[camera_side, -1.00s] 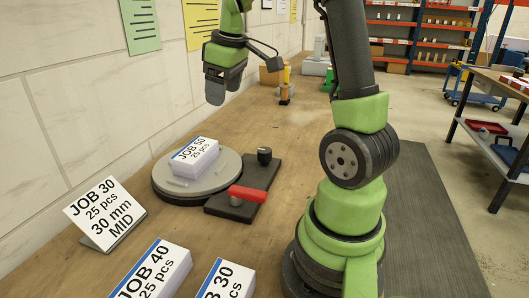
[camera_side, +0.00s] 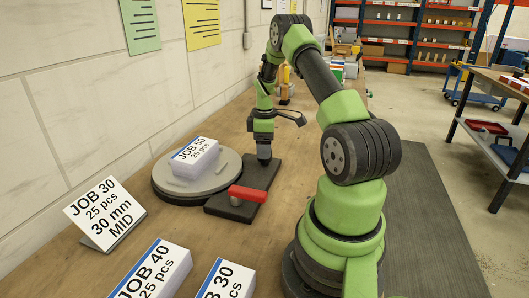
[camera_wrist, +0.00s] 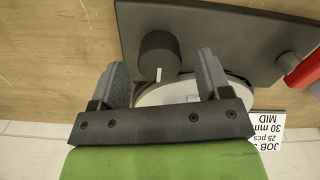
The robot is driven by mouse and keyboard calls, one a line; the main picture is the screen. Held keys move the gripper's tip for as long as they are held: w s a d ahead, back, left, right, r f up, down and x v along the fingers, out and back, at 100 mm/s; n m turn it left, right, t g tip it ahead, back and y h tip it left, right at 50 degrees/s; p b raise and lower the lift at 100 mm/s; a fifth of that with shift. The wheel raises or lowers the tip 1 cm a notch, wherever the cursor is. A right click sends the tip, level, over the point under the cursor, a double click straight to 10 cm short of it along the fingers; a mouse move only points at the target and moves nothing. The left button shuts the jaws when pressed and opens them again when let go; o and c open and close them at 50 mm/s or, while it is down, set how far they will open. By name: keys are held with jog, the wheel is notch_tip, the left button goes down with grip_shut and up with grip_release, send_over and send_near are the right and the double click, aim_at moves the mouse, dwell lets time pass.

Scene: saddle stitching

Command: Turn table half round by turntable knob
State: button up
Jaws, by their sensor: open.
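The round grey turntable (camera_side: 165,186) lies on the bench and carries a white paper stack labelled JOB 50 (camera_side: 195,158). Its dark base plate (camera_side: 233,209) extends to the right. My gripper (camera_side: 264,154) is low over the plate's far end and hides the knob in the side view. In the wrist view the black turntable knob (camera_wrist: 158,52) is upright, just beyond the gap between the open fingers (camera_wrist: 162,68). I cannot tell whether a finger touches it. Part of the turntable (camera_wrist: 175,93) shows behind the fingers.
A red handle (camera_side: 248,194) sits on the plate's near end. A JOB 30 sign (camera_side: 103,212) stands at left. A wall (camera_side: 60,90) bounds the left side.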

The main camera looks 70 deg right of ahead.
jog(key=shift+f, duration=1.2)
jog(key=c, duration=0.9)
jog(key=shift+c, duration=0.2)
